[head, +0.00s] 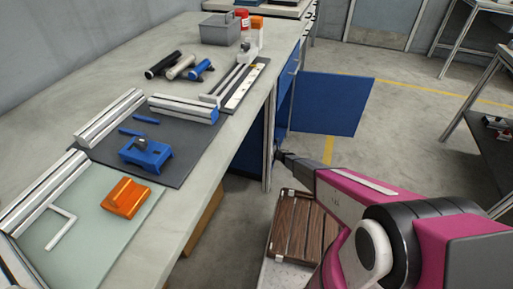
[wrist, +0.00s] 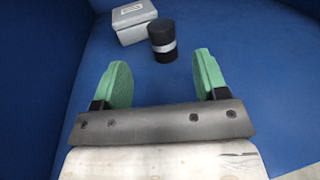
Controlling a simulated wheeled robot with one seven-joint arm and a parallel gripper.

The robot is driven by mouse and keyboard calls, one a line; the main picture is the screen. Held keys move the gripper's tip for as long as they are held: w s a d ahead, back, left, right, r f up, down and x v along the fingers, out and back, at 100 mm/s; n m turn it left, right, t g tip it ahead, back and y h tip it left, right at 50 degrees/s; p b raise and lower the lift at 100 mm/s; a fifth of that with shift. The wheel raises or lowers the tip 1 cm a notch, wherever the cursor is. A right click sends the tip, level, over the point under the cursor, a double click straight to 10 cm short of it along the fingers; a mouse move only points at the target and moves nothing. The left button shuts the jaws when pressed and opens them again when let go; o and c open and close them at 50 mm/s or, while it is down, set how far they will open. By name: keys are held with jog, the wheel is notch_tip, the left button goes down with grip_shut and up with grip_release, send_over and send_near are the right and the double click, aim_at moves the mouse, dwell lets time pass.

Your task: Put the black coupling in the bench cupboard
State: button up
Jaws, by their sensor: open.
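A short black cylinder with a grey band, which looks like the black coupling (wrist: 162,42), stands upright on a blue surface in the wrist view. It is just beyond my fingertips, roughly centred between them, and the jaws are not closed on it. My gripper (wrist: 160,78) is open, with green finger pads spread apart and nothing held. In the head view the bench cupboard's blue door (head: 335,103) stands open, and my gripper's dark end (head: 280,156) is at the opening below the bench top. The coupling is hidden in the head view.
A grey box (wrist: 134,22) stands left of the coupling, close to it. Blue walls flank my gripper in the wrist view. On the bench lie several dark, silver and blue cylinders (head: 180,66), an orange block (head: 126,198) and a blue fixture (head: 145,154). A brown slatted crate (head: 303,228) stands below.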

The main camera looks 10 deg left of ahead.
jog(key=shift+v, duration=1)
jog(key=w+d+r+m+t+h, duration=0.35)
jog(key=d+r+m+h, duration=0.25)
jog(key=d+r+m, duration=0.4)
jog(key=w+d+r+m+t+h, duration=0.2)
jog(key=d+r+m+t+h, duration=0.25)
jog(key=d+r+m, duration=0.5)
jog(key=s+d+r+m+g+h, duration=0.1)
jog(key=s+d+r+m+h, duration=0.35)
jog(key=d+m, duration=0.45)
jog(key=s+d+r+m+g+h, duration=0.45)
jog(key=s+d+r+m, duration=0.25)
jog(key=s+d+m, duration=0.25)
jog(key=s+d+r+m+g+y, duration=0.1)
jog(key=s+r+m+g, duration=0.2)
jog(key=s, duration=0.8)
jog(key=s+d+r+m+g+y, duration=0.1)
jog(key=s+d+r+m+g, duration=0.1)
jog(key=s+r+m+g, duration=0.2)
jog(key=s+r+m, duration=0.3)
jog(key=s+m, duration=0.2)
jog(key=s, duration=0.2)
jog(key=shift+s+m, duration=0.2)
jog(key=shift+m, duration=0.2)
jog(key=shift+d+f+g, duration=0.1)
jog(key=shift+d+g, duration=0.05)
jog(key=shift+g, duration=0.1)
